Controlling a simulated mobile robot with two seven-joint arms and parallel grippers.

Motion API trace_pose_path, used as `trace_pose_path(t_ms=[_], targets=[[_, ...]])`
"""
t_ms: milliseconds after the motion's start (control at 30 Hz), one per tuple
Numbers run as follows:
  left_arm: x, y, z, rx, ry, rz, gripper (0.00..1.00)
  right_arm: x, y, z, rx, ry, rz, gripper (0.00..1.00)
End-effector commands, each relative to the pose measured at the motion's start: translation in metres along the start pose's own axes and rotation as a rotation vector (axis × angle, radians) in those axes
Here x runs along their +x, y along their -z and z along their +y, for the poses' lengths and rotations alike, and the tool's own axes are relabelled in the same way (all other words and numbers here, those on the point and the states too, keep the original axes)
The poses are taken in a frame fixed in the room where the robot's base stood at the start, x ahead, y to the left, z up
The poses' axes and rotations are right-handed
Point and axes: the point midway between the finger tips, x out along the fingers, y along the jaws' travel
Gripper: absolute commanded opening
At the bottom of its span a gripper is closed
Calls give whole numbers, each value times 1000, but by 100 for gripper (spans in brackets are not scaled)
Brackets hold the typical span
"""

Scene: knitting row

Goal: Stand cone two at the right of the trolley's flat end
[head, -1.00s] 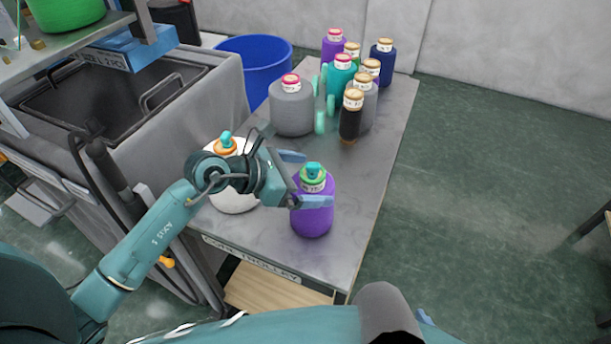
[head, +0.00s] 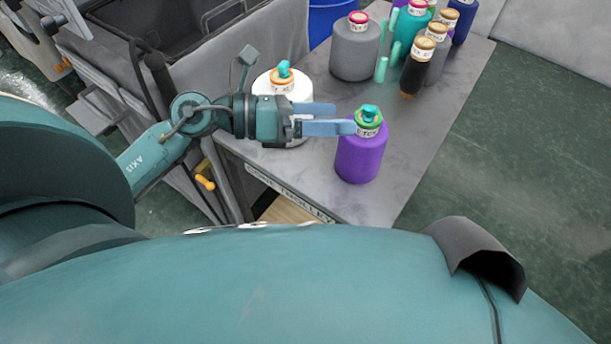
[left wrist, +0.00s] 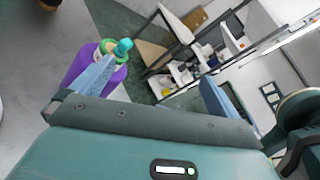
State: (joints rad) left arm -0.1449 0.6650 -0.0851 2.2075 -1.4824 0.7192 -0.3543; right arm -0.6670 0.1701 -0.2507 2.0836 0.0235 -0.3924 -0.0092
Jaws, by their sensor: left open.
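A purple cone (head: 361,157) with a green top and a teal tip stands upright at the right of the trolley's near flat end. I cannot read its number. It also shows in the left wrist view (left wrist: 112,78), partly behind one finger. My left gripper (head: 345,118) is open and empty, to the left of the purple cone's top. Its near fingertip overlaps the cone's edge in the head view; I cannot tell whether they touch. A white cone (head: 270,90) with an orange top and teal tip stands left on the same end, partly behind the gripper. My right gripper is not in view.
The grey trolley top (head: 455,100) holds a grey cone (head: 354,55), a black cone (head: 413,77) and several others farther back, with teal upright pegs (head: 381,69) among them. A blue bin (head: 333,18) stands behind. Open floor lies right of the trolley.

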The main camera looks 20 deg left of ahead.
Motion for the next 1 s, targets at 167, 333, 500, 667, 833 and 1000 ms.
trace_pose_path(t_ms=[167, 333, 500, 667, 833, 1000], targets=[[-1, 6, 9, -805, 102, -425, 100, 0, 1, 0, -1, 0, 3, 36], [-16, 68, 61, -1611, 32, -780, 100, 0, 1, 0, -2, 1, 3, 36], [-20, 167, 79, -2236, -128, -999, 100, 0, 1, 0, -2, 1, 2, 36], [-17, 227, 68, -2567, -247, -1083, 100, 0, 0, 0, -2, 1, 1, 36], [-15, 245, 62, -2672, -291, -1103, 100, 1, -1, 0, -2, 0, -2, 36], [-15, 245, 62, -2669, -290, -1102, 100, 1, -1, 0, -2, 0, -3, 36]])
